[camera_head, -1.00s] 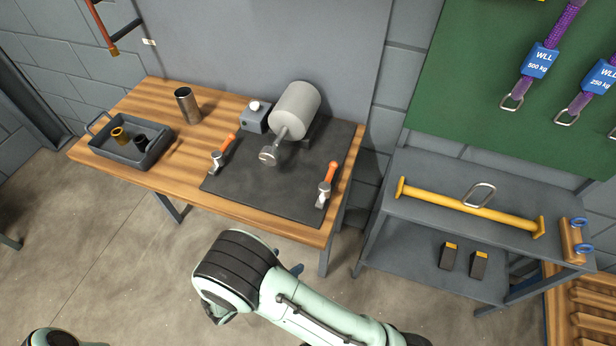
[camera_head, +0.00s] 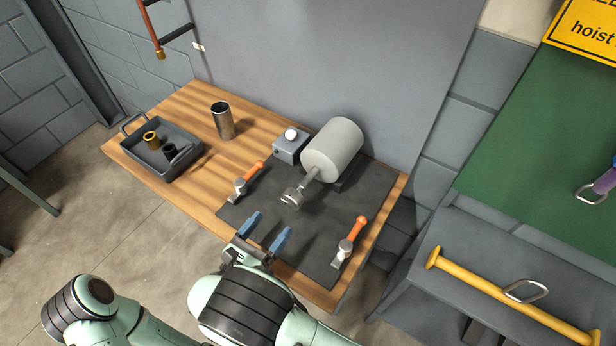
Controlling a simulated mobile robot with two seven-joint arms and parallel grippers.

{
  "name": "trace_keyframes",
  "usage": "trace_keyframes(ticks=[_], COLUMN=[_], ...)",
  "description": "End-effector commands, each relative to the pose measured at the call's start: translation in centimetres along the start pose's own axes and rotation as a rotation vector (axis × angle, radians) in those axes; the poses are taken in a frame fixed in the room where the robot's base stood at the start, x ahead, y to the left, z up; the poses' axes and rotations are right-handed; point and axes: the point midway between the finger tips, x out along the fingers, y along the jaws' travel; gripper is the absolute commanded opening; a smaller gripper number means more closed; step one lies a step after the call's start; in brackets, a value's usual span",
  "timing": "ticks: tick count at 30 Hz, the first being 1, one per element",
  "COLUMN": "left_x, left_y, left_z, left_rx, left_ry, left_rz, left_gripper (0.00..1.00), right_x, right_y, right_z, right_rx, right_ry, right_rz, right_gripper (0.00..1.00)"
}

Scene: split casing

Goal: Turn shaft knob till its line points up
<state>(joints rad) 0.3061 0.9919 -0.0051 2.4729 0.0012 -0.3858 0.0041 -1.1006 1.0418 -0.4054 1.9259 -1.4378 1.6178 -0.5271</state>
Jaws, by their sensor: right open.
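The shaft knob (camera_head: 291,198) is a small grey metal disc on the front end of a shaft (camera_head: 309,179). The shaft comes out of a light grey cylindrical casing (camera_head: 333,150) on a dark mat. The line on the knob is too small to make out. My right gripper (camera_head: 265,227) is open and empty, with two blue fingers over the mat's front edge. It is in front of the knob and apart from it. My left arm (camera_head: 80,305) shows at the lower left; its gripper is out of view.
Orange-handled clamps stand left (camera_head: 247,180) and right (camera_head: 349,243) of the knob on the mat (camera_head: 300,235). A blue-grey box with a white button (camera_head: 290,145), a metal cup (camera_head: 222,120) and a grey tray (camera_head: 183,170) are on the wooden bench. A shelf with a yellow bar (camera_head: 500,300) is at right.

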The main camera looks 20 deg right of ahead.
Motion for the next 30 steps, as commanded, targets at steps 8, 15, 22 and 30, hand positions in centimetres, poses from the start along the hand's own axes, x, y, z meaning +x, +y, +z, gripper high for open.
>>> trace_keyframes(ticks=[8,15,22,30], left_x=[-0.3,-1.1,-1.7,-1.9], left_y=[0.1,0.5,0.8,0.9], left_z=[-0.1,-0.4,-0.6,-0.7], left_rx=[-0.002,0.0,0.002,0.003], left_ry=[0.002,0.006,0.01,0.012], left_rz=[-0.001,0.001,0.003,0.003], left_gripper=[0.43,0.43,0.43,0.43], right_x=[2.5,7.6,11.6,13.3], right_y=[-0.1,-0.1,-0.1,0.0], right_z=[0.0,0.1,0.1,-0.1], right_rx=[-0.002,0.001,0.0,0.0], right_ry=[0.001,0.001,0.001,0.001], right_rz=[-0.003,-0.004,-0.003,0.001], right_gripper=[0.84,0.84,0.84,0.84])
